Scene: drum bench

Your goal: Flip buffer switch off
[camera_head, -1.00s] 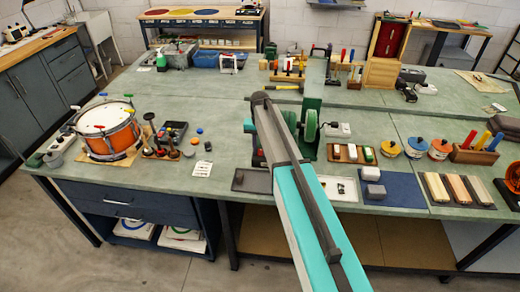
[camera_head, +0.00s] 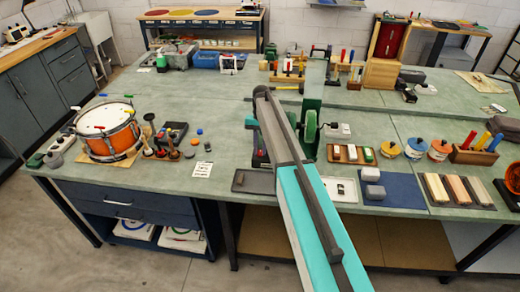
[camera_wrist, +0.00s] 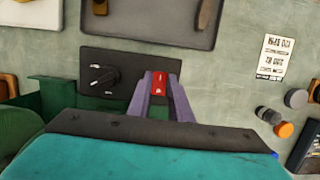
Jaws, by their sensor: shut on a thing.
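In the wrist view, a red switch (camera_wrist: 160,82) sits at one end of a dark control plate (camera_wrist: 122,59). The plate also carries a black knob (camera_wrist: 103,79). My gripper (camera_wrist: 157,88) has its two purple fingers on either side of the red switch, shut on it. The fingers hide part of the switch, so I cannot tell its exact position. In the head view, the green buffer (camera_head: 309,128) with its round wheel stands on the bench just right of my arm. My arm hides the gripper and most of the control plate there.
A grey tray (camera_wrist: 202,40) lies beside the plate. A printed card (camera_wrist: 274,57) and several small round pieces lie to the right in the wrist view. A drum (camera_head: 107,132) stands at the bench's left. A blue mat (camera_head: 402,191) lies at the right front.

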